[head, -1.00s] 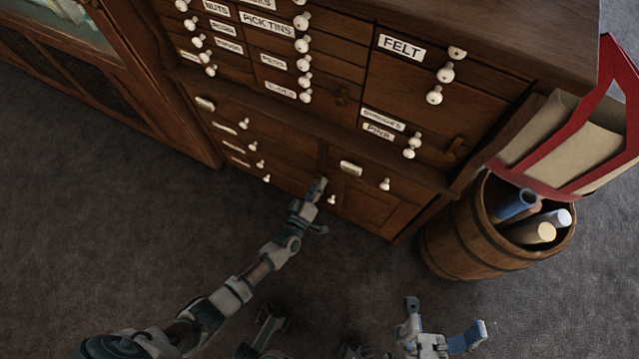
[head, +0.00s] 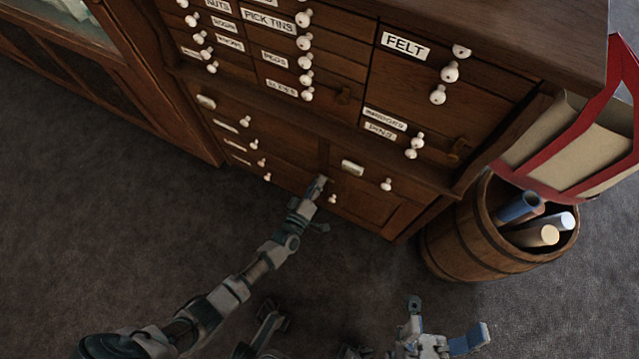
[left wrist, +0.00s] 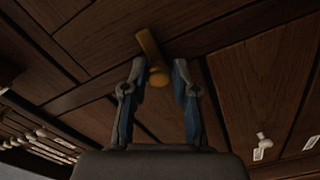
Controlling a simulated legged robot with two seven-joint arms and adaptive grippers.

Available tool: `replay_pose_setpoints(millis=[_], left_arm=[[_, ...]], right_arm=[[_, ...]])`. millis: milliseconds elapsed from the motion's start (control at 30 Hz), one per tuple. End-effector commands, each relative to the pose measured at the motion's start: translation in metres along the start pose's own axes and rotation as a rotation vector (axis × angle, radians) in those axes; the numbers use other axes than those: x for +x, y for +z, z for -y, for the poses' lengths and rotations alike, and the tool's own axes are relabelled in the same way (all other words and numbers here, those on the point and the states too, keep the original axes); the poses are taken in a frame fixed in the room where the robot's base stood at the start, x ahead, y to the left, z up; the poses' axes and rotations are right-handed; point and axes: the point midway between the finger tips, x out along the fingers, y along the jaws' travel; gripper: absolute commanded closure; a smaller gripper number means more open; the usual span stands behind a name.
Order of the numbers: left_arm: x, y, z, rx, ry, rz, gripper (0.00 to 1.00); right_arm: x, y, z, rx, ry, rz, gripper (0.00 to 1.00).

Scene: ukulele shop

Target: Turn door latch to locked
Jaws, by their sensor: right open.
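My left gripper (head: 318,188) is at the lower cabinet doors in the head view. In the left wrist view its two fingers (left wrist: 158,66) are apart. A brass-coloured latch (left wrist: 148,42) on the dark wooden front shows there, a bar slanting down to a rounded end. The rounded end lies in the gap between the fingers, with a gap visible at each side; I cannot tell its depth. In the head view this latch is hidden behind my gripper. My right gripper (head: 446,322) is open and empty, low over the floor.
The wooden cabinet (head: 300,150) has labelled drawers with white knobs. A barrel (head: 462,245) with rolled tubes and a red-framed bin (head: 575,145) stand at right. Grey floor is clear at left.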

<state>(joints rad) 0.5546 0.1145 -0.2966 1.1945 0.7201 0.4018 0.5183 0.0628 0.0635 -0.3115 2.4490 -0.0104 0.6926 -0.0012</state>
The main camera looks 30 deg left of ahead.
Motion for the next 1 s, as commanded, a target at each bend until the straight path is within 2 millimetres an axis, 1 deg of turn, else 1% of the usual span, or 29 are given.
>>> replay_pose_setpoints(millis=[33, 67, 333, 467, 567, 800, 900, 1000], left_arm=[[0.001, -0.002, 0.000, 0.002, 0.000, -0.002, 0.55], [0.000, -0.001, 0.000, 0.002, 0.000, -0.001, 0.51], [-0.001, 0.003, 0.000, 0.002, -0.002, 0.006, 0.51], [-0.010, 0.004, 0.001, 0.000, -0.003, 0.007, 0.51], [-0.028, 0.003, 0.002, 0.000, -0.005, 0.007, 0.51], [-0.082, 0.002, 0.003, 0.002, -0.005, 0.007, 0.51], [-0.100, 0.001, 0.003, 0.001, -0.005, 0.006, 0.51], [-0.112, 0.001, 0.003, 0.000, -0.004, 0.005, 0.51]], right_arm=[[0.000, 0.000, 0.000, 0.000, 0.000, -0.001, 0.14], [0.000, 0.000, 0.000, 0.000, 0.000, -0.001, 0.14], [-0.002, 0.000, 0.000, 0.000, 0.006, 0.007, 0.14], [-0.002, -0.003, 0.001, 0.000, 0.004, 0.002, 0.14], [-0.002, -0.003, 0.001, 0.000, 0.003, 0.003, 0.14], [-0.002, -0.003, 0.001, 0.000, 0.002, 0.003, 0.14], [-0.002, -0.002, 0.001, 0.000, 0.002, 0.003, 0.14], [-0.002, -0.002, 0.001, 0.000, 0.001, 0.003, 0.14]])
